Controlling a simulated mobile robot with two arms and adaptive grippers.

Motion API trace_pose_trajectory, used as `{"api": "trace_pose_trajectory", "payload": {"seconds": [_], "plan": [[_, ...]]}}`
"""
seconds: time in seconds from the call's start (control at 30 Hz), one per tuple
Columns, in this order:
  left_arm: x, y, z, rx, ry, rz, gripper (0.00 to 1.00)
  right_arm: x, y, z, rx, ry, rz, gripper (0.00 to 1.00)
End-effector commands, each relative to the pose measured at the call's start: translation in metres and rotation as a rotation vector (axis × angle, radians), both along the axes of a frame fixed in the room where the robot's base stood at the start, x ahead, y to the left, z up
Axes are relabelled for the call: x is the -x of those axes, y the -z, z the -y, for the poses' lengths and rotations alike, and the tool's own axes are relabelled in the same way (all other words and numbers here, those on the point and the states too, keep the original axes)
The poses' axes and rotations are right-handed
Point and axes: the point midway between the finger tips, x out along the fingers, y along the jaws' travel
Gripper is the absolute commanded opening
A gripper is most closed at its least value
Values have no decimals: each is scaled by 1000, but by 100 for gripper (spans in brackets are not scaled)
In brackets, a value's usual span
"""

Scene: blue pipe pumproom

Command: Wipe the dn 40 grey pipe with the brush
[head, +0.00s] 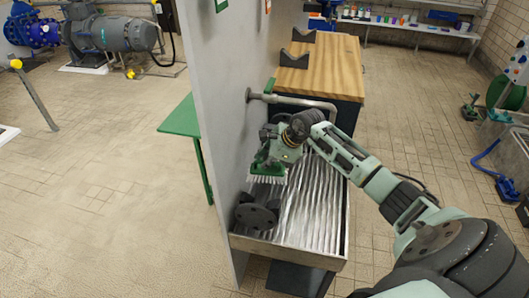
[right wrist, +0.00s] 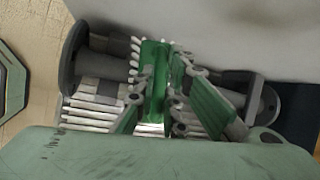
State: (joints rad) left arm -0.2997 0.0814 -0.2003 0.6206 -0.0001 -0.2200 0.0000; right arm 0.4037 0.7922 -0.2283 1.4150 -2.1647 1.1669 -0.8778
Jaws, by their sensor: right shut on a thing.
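My right gripper (head: 272,142) is shut on a green brush (head: 268,168), with its white bristles pointing down. In the right wrist view, the brush's green handle (right wrist: 155,85) lies between the fingers (right wrist: 160,95). A short grey pipe (right wrist: 104,43) with dark round end flanges lies behind the brush there, partly hidden by it. In the head view a dark flange (head: 257,217) of it shows in the metal tray (head: 315,225), below and in front of the brush. Whether the bristles touch the pipe, I cannot tell. My left gripper is not in view.
A grey wall panel (head: 222,110) stands close along the tray's left side. A bent grey pipe (head: 300,101) sticks out from it behind the gripper. A wooden bench top (head: 325,70) with dark V-shaped supports lies beyond. A green table (head: 180,115) stands left of the panel.

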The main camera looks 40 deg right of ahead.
Motion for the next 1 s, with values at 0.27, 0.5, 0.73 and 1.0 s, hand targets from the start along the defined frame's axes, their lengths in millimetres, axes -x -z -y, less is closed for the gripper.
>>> {"api": "trace_pose_trajectory", "payload": {"seconds": [0.27,0.5,0.73,1.0], "plan": [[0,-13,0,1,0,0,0,0,-27,9,0,3,1,0],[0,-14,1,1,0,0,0,0,-32,11,-1,3,0,0],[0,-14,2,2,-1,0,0,0,-32,11,-1,3,1,0],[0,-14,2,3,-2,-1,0,0,-34,5,0,-22,2,0]]}}
